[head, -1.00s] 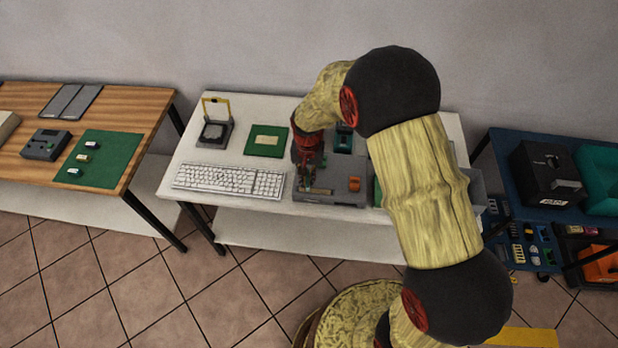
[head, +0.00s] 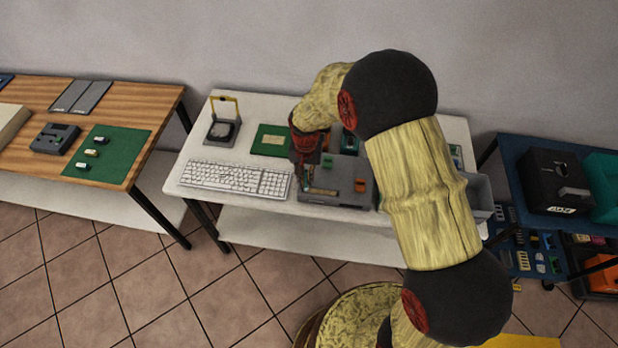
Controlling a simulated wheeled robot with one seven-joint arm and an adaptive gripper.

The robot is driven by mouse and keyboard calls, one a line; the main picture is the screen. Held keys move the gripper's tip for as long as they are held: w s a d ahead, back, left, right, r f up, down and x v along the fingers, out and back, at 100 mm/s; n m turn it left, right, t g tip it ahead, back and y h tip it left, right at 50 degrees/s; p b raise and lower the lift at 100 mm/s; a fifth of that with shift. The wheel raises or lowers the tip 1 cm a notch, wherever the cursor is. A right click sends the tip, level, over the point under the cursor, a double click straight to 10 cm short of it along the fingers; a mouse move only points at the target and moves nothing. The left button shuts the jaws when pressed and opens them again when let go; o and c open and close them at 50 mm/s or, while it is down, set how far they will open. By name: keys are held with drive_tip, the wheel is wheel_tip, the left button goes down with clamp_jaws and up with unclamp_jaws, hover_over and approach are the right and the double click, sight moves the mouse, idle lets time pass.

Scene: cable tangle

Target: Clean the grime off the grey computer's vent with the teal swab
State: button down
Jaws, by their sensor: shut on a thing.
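The grey computer (head: 345,174) lies flat on the white table, with a green part (head: 327,160) and an orange part (head: 360,185) on top. A tan-brown strip (head: 324,192) on its front left looks like the grimy vent; how much grime is on it is too small to tell. My gripper (head: 306,181) points down over the computer's left end, just left of the strip. It is shut on a thin thing, presumably the teal swab, which is mostly hidden by the fingers. Whether its tip touches the vent cannot be told.
A white keyboard (head: 235,179) lies close to the left of the computer. Behind are a green mat (head: 270,140) and a small stand with a yellow frame (head: 222,130). A grey bin (head: 480,198) is at the table's right end. My arm hides part of the table.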

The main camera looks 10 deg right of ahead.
drive_tip(key=shift+a, duration=0.15)
drive_tip(key=shift+w+a+r, duration=0.1)
drive_tip(key=shift+w+a, duration=0.2)
drive_tip(key=shift+a, duration=0.2)
idle(0.5)
drive_tip(key=shift+s+d, duration=0.1)
drive_tip(key=shift+d, duration=0.05)
drive_tip(key=shift+s+d, duration=0.2)
drive_tip(key=shift+d, duration=0.35)
drive_tip(key=shift+d, duration=0.15)
drive_tip(key=shift+s+d, duration=0.2)
drive_tip(key=shift+d, duration=0.35)
drive_tip(key=shift+d, duration=0.15)
